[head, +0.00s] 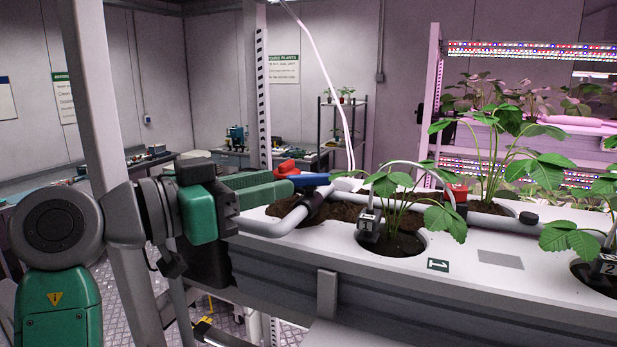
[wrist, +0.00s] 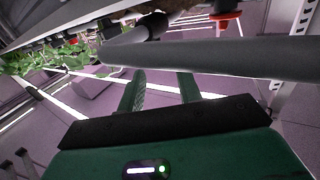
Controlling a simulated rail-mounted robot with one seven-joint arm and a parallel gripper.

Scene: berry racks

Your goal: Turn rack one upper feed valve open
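My gripper (head: 284,181) is at the left end of the white planter rack, its green fingers pointing right toward the pipework. In the wrist view the gripper (wrist: 161,73) has its two fingers apart, with nothing visible between them. A blue lever (head: 312,179) and a red part (head: 285,167) show close to the fingertips, above the grey feed pipe (head: 290,220). I cannot tell whether the fingers touch either one. In the wrist view the pipe (wrist: 220,58) crosses beyond the fingers, and a red fitting (wrist: 226,15) shows near the top. Which valve is the upper feed valve is unclear.
The white planter top (head: 390,252), marked 1, holds strawberry plants (head: 398,195) in round openings. A second red fitting (head: 457,191) is farther right along the pipe. A grey upright post (head: 112,130) stands close to my arm. Lit shelves are at the back right.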

